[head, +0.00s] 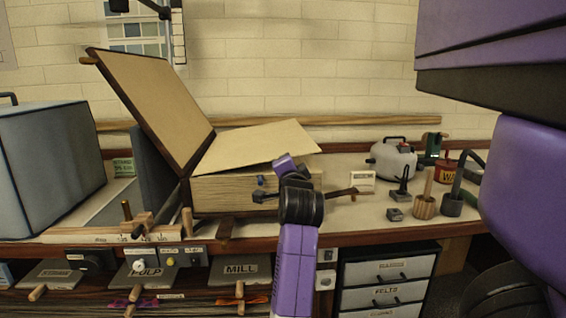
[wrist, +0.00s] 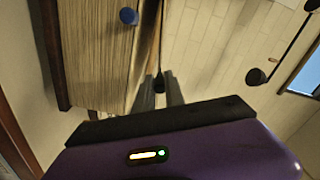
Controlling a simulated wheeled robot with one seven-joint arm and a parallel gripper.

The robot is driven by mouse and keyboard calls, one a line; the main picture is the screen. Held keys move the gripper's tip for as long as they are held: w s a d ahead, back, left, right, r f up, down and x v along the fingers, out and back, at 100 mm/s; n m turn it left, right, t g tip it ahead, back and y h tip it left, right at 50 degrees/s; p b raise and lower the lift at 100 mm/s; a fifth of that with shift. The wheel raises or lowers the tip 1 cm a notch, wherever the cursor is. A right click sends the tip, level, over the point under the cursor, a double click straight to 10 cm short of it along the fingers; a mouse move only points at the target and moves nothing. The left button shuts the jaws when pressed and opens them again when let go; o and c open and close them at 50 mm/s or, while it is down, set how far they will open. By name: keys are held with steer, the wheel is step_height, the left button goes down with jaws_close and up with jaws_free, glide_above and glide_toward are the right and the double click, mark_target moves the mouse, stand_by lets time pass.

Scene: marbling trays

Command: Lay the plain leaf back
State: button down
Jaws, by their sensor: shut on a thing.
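The plain leaf (head: 258,146) is a pale cream sheet above a thick stack of pages (head: 240,190) on the bench. It is tilted, with its right side raised off the stack. A brown board cover (head: 155,100) stands open, leaning left from the stack. My gripper is at the leaf's right side, where its purple wrist (head: 283,165) hides the fingers in the head view. In the wrist view my gripper (wrist: 160,88) is shut on a dark tab at the edge of the leaf (wrist: 149,45), which shows nearly edge-on beside the stack.
A blue knob (wrist: 127,15) sits at the stack's front. A grey case (head: 50,155) stands at left. A jug (head: 393,160), stamps and a red can (head: 450,170) stand at right. A wooden rail (head: 360,121) runs along the wall; drawers (head: 388,272) are below the bench.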

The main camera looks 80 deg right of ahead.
steer(key=shift+f, duration=0.45)
steer(key=c, duration=1.4)
jaws_free()
steer(key=v, duration=0.7)
steer(key=shift+s+a, duration=0.2)
steer(key=shift+a, duration=0.15)
steer(key=shift+r, duration=0.15)
